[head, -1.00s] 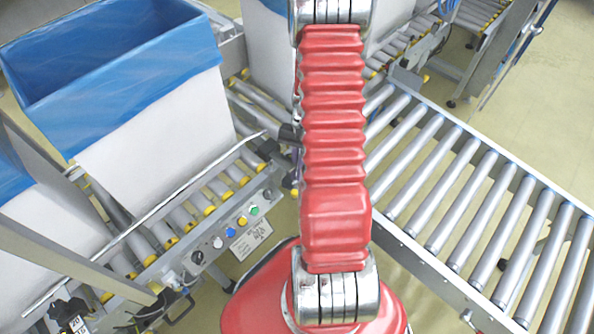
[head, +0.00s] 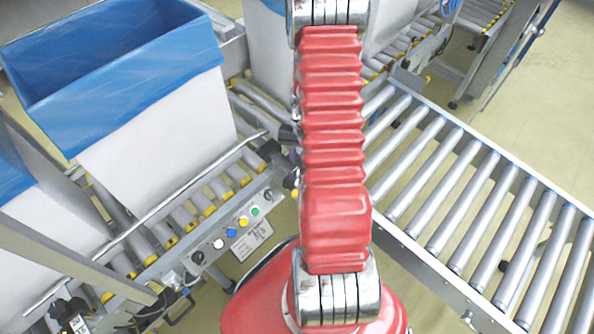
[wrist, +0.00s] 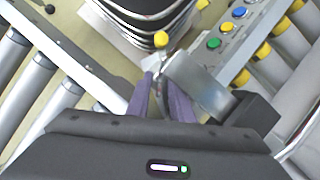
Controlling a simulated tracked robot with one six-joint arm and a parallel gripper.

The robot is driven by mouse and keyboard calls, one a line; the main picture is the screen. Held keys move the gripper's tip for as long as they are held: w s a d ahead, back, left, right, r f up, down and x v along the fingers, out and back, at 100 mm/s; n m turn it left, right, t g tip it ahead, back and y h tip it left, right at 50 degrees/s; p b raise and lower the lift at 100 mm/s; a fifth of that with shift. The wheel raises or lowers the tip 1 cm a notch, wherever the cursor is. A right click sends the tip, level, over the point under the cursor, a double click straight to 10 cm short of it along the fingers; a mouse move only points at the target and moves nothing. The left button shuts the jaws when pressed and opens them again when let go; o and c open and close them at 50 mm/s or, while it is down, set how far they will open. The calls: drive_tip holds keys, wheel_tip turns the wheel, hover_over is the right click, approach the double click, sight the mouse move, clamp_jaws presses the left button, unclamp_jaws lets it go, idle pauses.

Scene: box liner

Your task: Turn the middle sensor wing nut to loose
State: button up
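My gripper (wrist: 160,88) shows in the wrist view with two purple fingers set apart. A grey metal part of the sensor bracket (wrist: 197,84) lies just right of and partly behind them. A narrow grey piece shows between the fingers; I cannot tell whether they touch it. No wing nut is clear enough to name, and I cannot tell the middle one. A black block (wrist: 254,112) is at the bracket's right end. In the head view my red arm hides most of the gripper and sensor area.
A conveyor control panel (head: 240,230) with coloured buttons is close to my gripper; its green button (wrist: 214,43) shows in the wrist view. A box with a blue liner (head: 110,70) stands at the left. A roller conveyor (head: 470,190) runs along the right.

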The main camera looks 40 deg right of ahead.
drive_tip(key=v, duration=0.8)
idle(0.4)
drive_tip(key=w+a+r+n+t+h, duration=0.1)
drive_tip(key=w+a+r+n+h, duration=0.1)
drive_tip(key=a+r, duration=0.55)
drive_tip(key=w+a+r+n+t+h, duration=0.1)
drive_tip(key=a+r+n+t, duration=0.2)
drive_tip(key=r, duration=0.7)
drive_tip(key=s+a+r+n+t, duration=0.2)
drive_tip(key=s+a+r+n, duration=0.1)
drive_tip(key=a, duration=0.5)
drive_tip(key=s+a+r+n+t, duration=0.2)
drive_tip(key=s+a+r, duration=0.3)
drive_tip(key=a+r, duration=0.3)
drive_tip(key=shift+r+n+h, duration=0.2)
drive_tip(key=shift+n+h, duration=0.1)
drive_tip(key=shift+n, duration=0.2)
